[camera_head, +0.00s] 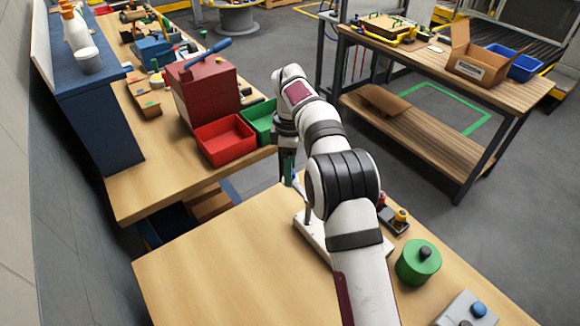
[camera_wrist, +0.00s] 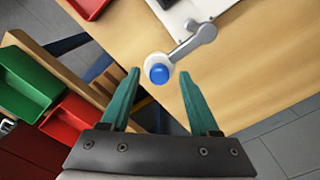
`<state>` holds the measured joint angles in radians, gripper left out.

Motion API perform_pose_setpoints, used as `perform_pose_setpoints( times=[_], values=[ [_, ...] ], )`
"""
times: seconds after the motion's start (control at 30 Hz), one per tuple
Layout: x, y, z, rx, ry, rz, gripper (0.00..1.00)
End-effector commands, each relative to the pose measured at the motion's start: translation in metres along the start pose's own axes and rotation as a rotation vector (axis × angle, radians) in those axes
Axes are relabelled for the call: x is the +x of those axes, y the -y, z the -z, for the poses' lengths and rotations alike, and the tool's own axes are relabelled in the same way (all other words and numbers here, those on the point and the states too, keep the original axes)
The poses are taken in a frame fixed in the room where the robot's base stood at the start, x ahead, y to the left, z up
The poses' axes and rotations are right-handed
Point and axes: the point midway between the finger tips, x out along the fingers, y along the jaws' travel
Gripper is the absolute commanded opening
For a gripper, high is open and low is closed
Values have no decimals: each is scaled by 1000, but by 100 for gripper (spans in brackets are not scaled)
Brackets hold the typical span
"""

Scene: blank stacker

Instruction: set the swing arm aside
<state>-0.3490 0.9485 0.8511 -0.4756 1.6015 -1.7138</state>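The swing arm (camera_wrist: 194,41) is a short grey metal lever, seen in the wrist view. It runs from a pivot on a white base plate (camera_wrist: 185,10) to a white round end with a blue knob (camera_wrist: 158,73). My gripper (camera_wrist: 160,76) is open, with teal fingers on either side of the knob in the picture. Whether the fingers are level with the knob or above it, I cannot tell. In the head view my gripper (camera_head: 289,170) points down at the table's far edge. My arm hides most of the base plate (camera_head: 312,238) and the lever there.
A green cylinder with a dark knob (camera_head: 418,262) and a small button box (camera_head: 395,218) stand right of my arm. Red (camera_head: 226,140) and green (camera_head: 262,122) bins sit on the bench across a gap. The table's left part (camera_head: 220,265) is clear.

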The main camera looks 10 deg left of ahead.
Motion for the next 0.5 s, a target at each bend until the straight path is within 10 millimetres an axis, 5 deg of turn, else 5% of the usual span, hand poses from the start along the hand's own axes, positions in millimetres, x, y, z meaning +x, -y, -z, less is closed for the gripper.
perform_pose_setpoints(
  times=[0.17, 0.5],
  values=[
    [-4, 0, 0, 1, 0, 0, 62],
    [-69, -1, 0, 0, 0, -2, 62]
  ],
)
